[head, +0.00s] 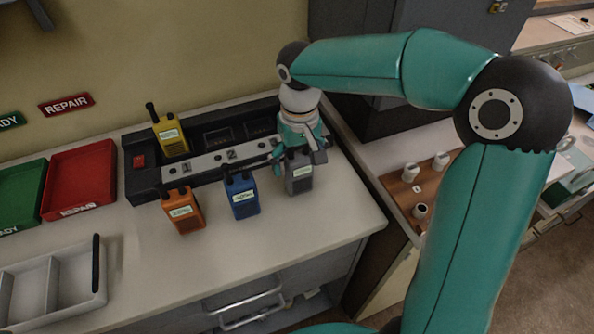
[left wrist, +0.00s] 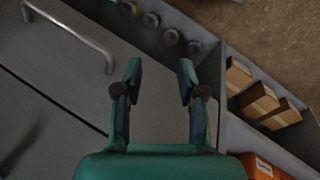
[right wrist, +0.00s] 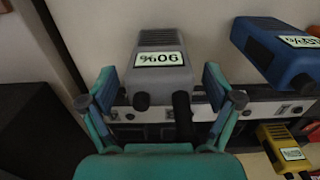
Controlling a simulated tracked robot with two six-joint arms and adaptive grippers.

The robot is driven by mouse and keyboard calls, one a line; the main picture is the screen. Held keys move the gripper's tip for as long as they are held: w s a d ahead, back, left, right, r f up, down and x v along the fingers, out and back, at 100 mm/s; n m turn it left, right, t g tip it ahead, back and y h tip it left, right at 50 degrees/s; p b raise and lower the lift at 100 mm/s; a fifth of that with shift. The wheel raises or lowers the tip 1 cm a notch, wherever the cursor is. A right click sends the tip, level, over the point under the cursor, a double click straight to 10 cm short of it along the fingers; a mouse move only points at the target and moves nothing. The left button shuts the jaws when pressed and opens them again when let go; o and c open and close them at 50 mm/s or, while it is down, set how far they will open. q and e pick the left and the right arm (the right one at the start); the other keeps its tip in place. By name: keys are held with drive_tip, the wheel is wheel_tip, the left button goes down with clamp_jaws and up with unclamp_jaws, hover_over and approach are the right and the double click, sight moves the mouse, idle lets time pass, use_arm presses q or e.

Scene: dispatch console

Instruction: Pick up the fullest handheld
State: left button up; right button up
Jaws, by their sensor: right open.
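A grey handheld (head: 299,181) stands at the right of the front row on the counter. In the right wrist view the grey handheld (right wrist: 155,73) has a label that appears upside down and reads 90%. My right gripper (right wrist: 160,72) is open, its fingers on either side of the grey handheld; contact cannot be told. A blue handheld (head: 243,203), an orange handheld (head: 185,218) and a yellow handheld (head: 173,144) have labels too small or cut off to read. The yellow one stands in the charger. My left gripper (left wrist: 159,66) is open and empty.
The dark charger dock (head: 144,186) lies behind the front row. A red tray (head: 77,207), a green tray (head: 17,193) and a white divided tray (head: 97,290) are at the left. In the left wrist view, cardboard boxes (left wrist: 258,99) lie in a grey drawer compartment.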

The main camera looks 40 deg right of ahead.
drive_tip(key=c, duration=1.4)
drive_tip(key=shift+c, duration=0.4)
drive_tip(key=shift+r, duration=0.1)
